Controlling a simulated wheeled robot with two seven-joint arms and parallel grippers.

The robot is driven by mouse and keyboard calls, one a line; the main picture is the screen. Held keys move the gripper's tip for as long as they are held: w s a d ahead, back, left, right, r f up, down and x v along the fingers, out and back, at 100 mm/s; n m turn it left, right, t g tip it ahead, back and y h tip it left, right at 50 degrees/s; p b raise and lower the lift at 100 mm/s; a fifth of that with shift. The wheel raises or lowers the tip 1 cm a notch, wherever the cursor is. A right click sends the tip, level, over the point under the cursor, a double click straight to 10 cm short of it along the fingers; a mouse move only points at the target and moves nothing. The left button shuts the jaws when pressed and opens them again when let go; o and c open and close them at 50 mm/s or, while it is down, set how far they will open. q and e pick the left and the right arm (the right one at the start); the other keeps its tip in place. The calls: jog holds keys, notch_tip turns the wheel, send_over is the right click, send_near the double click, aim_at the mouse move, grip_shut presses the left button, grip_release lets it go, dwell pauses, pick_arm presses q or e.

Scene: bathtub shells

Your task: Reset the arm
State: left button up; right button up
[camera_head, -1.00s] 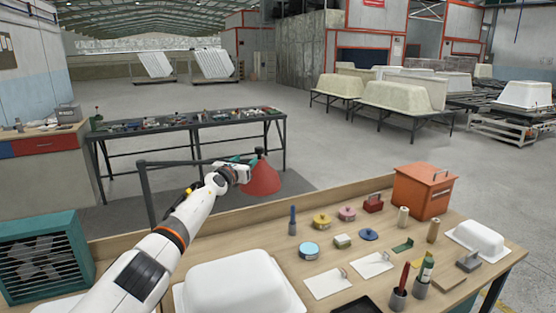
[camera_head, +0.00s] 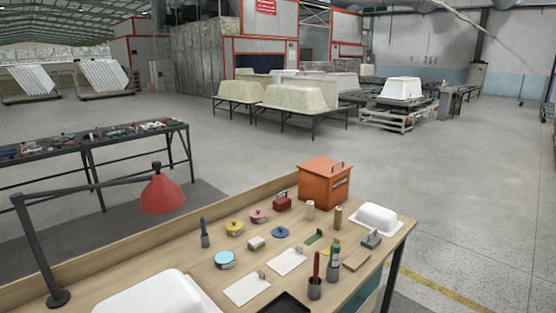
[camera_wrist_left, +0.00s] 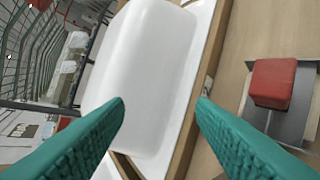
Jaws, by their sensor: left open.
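My left gripper (camera_wrist_left: 160,105) shows in the left wrist view as two teal ribbed fingers. They are spread apart with nothing between them. Beyond them is a white tub shell (camera_wrist_left: 150,60), and a red block (camera_wrist_left: 271,82) on a grey plate lies to the right; I cannot tell if the fingers touch anything. In the head view neither arm is visible. The wooden workbench (camera_head: 205,281) fills the lower middle, with a red lamp (camera_head: 163,192) at its left side. My right gripper is in neither view.
On the bench are a white tub shell (camera_head: 155,295), an orange box (camera_head: 325,183), a smaller white shell (camera_head: 376,218) and several small pots and tools. A tool table (camera_head: 90,140) stands at the left. The floor (camera_head: 470,200) to the right is open.

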pick_arm(q)
jog(key=s+d+f+n+g+h, duration=0.1)
jog(key=s+d+n+g+h, duration=0.15)
jog(key=s, duration=0.95)
jog(key=s+d+f+n+g+h, duration=0.1)
jog(key=s+d+n+g+h, duration=0.2)
jog(key=s, duration=0.9)
notch_tip(320, 180, down, 29)
jog(key=s+g+b, duration=0.2)
jog(key=g, duration=0.1)
jog(key=s+a+f+b, duration=0.1)
jog(key=s+a+f, duration=0.1)
jog(key=s+f, duration=1.3)
jog(key=shift+s+a+f+m+g+y, duration=0.25)
jog(key=shift+s+m+g+y, duration=0.1)
jog(key=shift+s+y, duration=0.15)
